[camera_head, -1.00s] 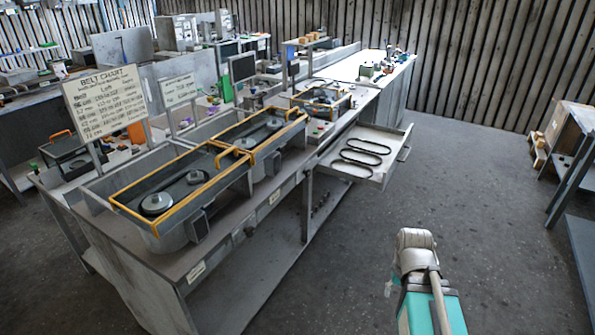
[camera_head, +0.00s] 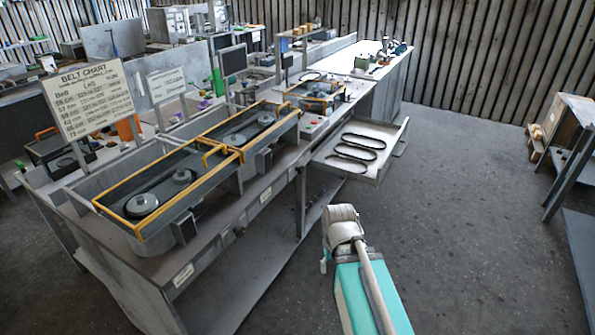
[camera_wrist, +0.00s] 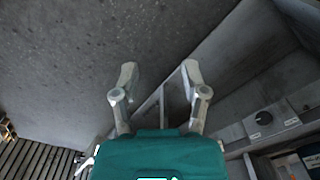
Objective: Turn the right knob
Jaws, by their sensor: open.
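In the head view, two grey housings with orange rims stand side by side on the bench, the left housing (camera_head: 165,190) and the right housing (camera_head: 245,130), each with round pulleys inside. A small dark box sits on each front wall, the left box (camera_head: 184,229) and the right box (camera_head: 263,160); knobs on them are too small to make out.
An open drawer (camera_head: 328,158) with several black belts juts out from the bench's right side. A belt chart sign (camera_head: 88,100) stands behind the left housing. A shelf unit (camera_head: 570,140) stands at the far right. The floor (camera_head: 460,200) between is clear.

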